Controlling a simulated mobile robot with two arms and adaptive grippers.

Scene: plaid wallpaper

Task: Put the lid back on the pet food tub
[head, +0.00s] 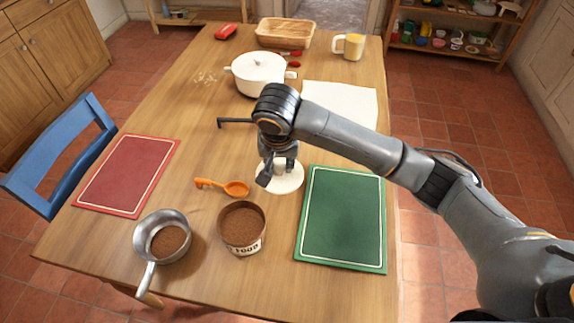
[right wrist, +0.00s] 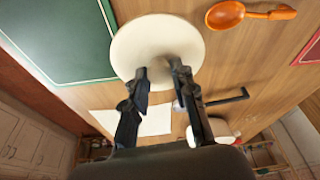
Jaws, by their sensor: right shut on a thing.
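The pet food tub (head: 243,247) stands open near the front of the table, full of brown food, with a "FOOD" label on its side. A round cream lid (head: 291,183) is behind and to the right of the tub. My right gripper (head: 276,176) is shut on the lid, partly covering it in the head view. In the right wrist view the two fingertips (right wrist: 159,74) meet the lid (right wrist: 150,32) near its middle; its grip point is mostly hidden. I cannot tell how far the lid is above the table. My left gripper is not in view.
An orange scoop (head: 236,188) lies just behind the tub. A metal saucepan (head: 150,258) with brown food is left of it. A green board (head: 343,220) lies right, a red board (head: 127,175) left. A white pot (head: 260,75) and black bracket (head: 233,123) are farther back.

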